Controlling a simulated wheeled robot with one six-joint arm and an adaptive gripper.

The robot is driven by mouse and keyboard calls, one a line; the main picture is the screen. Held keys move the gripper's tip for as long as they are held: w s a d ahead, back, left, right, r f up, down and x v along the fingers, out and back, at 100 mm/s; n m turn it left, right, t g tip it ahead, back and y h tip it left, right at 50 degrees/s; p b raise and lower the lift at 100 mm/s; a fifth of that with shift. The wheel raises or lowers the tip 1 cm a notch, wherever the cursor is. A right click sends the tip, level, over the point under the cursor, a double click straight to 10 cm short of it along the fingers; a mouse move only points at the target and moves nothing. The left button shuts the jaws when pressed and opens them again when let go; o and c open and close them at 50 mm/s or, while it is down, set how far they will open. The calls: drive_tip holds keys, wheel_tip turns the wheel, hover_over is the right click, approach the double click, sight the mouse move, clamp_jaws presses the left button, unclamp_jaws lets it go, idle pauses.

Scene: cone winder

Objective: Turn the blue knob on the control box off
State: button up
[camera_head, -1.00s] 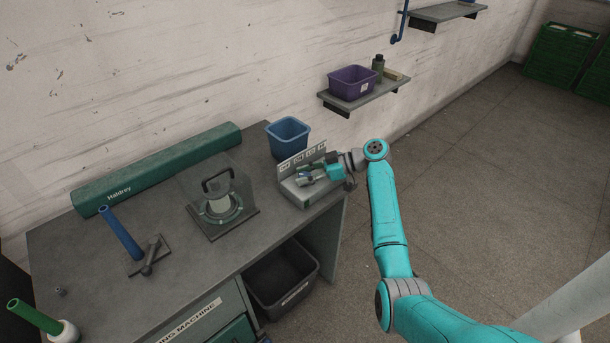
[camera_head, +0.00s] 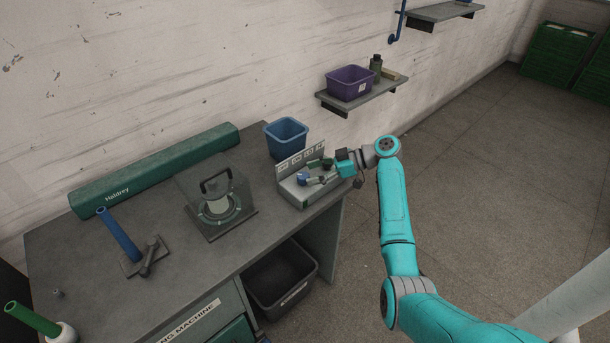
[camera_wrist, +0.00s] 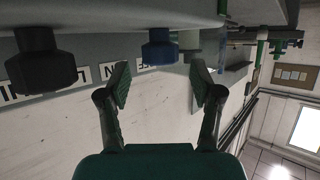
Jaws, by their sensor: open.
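The control box (camera_head: 297,201) is a pale box with a labelled back plate, at the right end of the desk. The blue knob (camera_head: 303,179) shows on it in the head view, left of my gripper (camera_head: 322,173). In the wrist view the blue knob (camera_wrist: 158,47) appears ahead of and between my open fingertips (camera_wrist: 160,82), with a visible gap. Nothing is between the fingers. A black knob (camera_wrist: 40,68) is at the left of the wrist view. I cannot tell which setting the blue knob points to.
A blue bin (camera_head: 287,137) stands behind the box. A clear-covered unit with a black handle (camera_head: 216,184) is on the desk to the left. A wall shelf with a purple bin (camera_head: 350,83) is above right. The floor on the right is clear.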

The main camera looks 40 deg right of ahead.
drive_tip(key=v, duration=0.8)
drive_tip(key=shift+s+d+r, duration=0.1)
drive_tip(key=shift+s+d, duration=0.05)
drive_tip(key=shift+d, duration=0.05)
